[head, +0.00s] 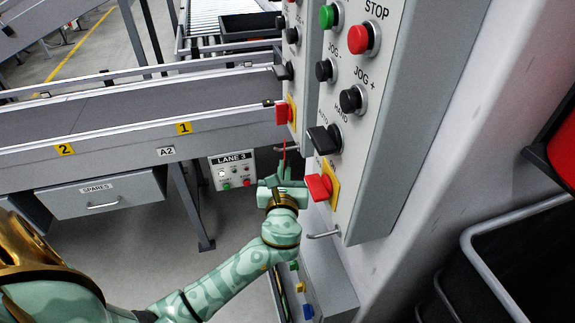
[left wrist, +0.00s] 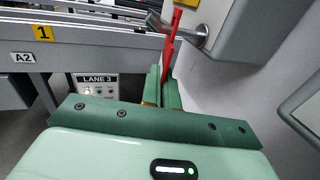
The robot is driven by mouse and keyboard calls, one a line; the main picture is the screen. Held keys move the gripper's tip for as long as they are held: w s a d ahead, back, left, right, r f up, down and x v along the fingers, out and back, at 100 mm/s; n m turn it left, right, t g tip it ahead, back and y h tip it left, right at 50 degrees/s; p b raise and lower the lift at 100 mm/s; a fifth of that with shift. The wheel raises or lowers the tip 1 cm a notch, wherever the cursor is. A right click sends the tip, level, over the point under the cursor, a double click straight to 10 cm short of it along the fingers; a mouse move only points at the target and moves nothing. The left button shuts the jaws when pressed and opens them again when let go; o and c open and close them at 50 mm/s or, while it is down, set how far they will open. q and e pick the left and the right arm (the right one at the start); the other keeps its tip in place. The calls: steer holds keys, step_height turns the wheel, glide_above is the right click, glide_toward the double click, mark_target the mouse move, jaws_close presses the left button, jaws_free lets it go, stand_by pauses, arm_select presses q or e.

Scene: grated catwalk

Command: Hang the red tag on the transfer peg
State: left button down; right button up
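My left gripper (head: 282,182) is shut on the red tag (head: 285,150), which stands up thin and edge-on from the fingers. In the left wrist view the red tag (left wrist: 170,45) rises from between the green fingers (left wrist: 163,90). It crosses in front of a metal peg (left wrist: 190,32) under a grey panel corner; I cannot tell whether they touch. Another metal peg (head: 322,235) sticks out below the nearer panel. I can read no label naming the transfer peg. My right gripper is not in view.
Grey control panels (head: 375,130) with buttons and red switches (head: 319,187) stand close to the right of my gripper. A LANE 3 box (head: 233,170) is behind it. Conveyor rails (head: 130,120) run on the left. A dark bin (head: 520,260) is at the right.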

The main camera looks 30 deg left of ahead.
arm_select(q)
steer(key=shift+s+a, duration=0.3)
steer(key=shift+s, duration=0.05)
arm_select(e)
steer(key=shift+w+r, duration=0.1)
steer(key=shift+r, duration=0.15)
arm_select(q)
steer(key=shift+r, duration=0.1)
